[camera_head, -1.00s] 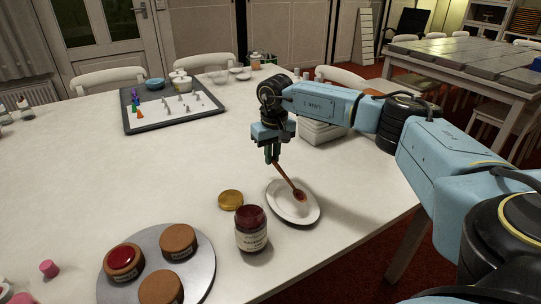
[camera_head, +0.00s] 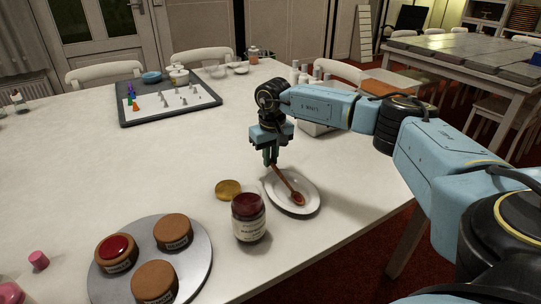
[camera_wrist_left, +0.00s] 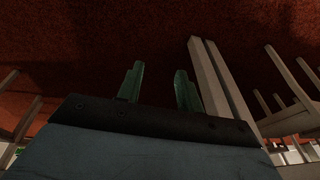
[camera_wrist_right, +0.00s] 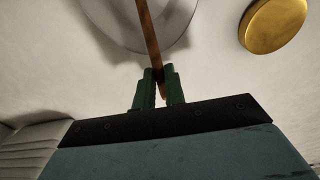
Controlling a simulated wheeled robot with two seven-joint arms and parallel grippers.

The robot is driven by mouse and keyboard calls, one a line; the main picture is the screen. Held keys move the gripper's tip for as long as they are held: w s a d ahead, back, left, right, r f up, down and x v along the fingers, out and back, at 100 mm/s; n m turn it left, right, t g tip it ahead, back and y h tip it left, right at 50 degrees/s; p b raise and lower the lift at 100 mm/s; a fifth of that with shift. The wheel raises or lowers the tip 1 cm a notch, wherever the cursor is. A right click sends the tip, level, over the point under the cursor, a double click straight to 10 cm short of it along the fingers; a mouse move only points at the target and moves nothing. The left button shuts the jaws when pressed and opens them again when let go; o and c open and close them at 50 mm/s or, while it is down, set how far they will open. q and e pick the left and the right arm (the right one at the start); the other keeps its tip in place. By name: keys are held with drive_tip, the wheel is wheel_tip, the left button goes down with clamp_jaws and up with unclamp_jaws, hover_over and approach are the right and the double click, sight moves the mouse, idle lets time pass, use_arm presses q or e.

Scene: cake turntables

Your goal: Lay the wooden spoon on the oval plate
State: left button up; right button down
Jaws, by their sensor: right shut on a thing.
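The wooden spoon (camera_head: 287,184) is brown, with its bowl low over the white oval plate (camera_head: 312,200). I cannot tell whether the bowl touches the plate. My right gripper (camera_head: 270,160) is shut on the spoon's handle at the plate's far left edge, and the spoon slants down to the right. In the right wrist view the handle (camera_wrist_right: 149,40) runs from between the green fingers (camera_wrist_right: 160,82) out over the plate (camera_wrist_right: 120,35). My left gripper (camera_wrist_left: 160,82) shows only in the left wrist view, fingers apart and empty, over the red floor.
A jar of red jam (camera_head: 249,219) stands just left of the plate, beside a gold lid (camera_head: 228,189). A grey turntable (camera_head: 202,252) with cakes is at front left. A board with small pieces (camera_head: 205,101) lies farther back. White stacked boxes (camera_head: 318,128) stand behind the right gripper.

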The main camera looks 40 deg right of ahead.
drive_tip(key=c, duration=1.4)
unclamp_jaws()
